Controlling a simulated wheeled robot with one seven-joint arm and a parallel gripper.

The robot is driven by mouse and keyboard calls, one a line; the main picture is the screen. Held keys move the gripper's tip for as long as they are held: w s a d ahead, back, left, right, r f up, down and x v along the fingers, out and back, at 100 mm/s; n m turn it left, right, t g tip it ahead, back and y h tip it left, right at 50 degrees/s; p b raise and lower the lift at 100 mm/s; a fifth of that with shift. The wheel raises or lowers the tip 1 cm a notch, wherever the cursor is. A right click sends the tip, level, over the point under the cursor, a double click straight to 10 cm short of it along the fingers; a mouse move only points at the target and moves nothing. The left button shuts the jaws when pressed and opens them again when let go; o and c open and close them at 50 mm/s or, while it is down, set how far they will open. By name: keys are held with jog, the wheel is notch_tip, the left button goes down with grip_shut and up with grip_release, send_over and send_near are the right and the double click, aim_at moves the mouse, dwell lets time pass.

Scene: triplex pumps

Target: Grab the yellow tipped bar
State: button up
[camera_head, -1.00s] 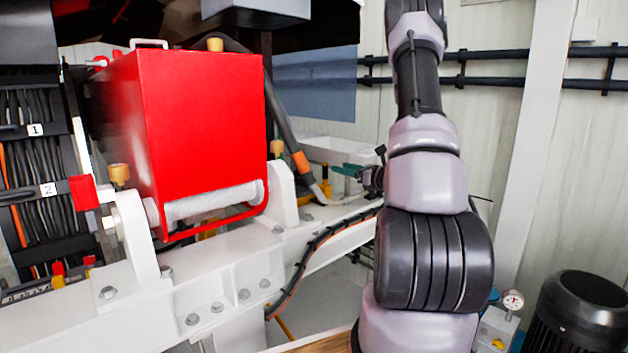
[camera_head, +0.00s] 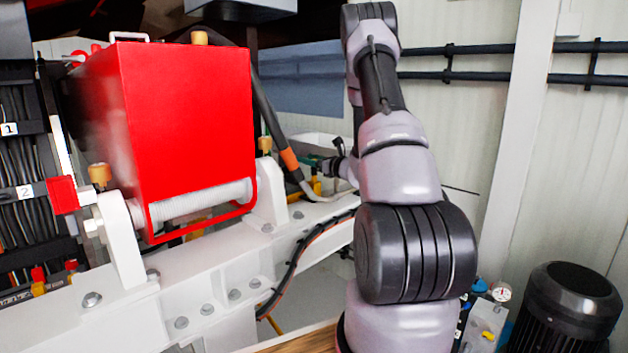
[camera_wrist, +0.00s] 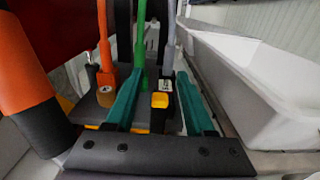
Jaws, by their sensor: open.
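The yellow tipped bar (camera_wrist: 160,101) shows in the wrist view as a short dark upright piece with a bright yellow top. It lies in the gap between the two teal fingers of my gripper (camera_wrist: 161,80), which are open and apart from it on both sides. How deep it sits relative to the fingertips I cannot tell. In the head view my gripper (camera_head: 312,161) is small, at the far end of the white frame behind the red box. A yellow upright piece (camera_head: 317,187) shows just below it, partly hidden.
A white trough (camera_wrist: 255,85) runs along the right in the wrist view. A thick hose with an orange sleeve (camera_wrist: 25,65) is close on the left. Orange and green (camera_wrist: 140,45) rods stand ahead. The red box (camera_head: 190,125) stands left of my arm.

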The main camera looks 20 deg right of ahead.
jog(key=shift+w, duration=0.25)
grip_shut()
dwell(1.3)
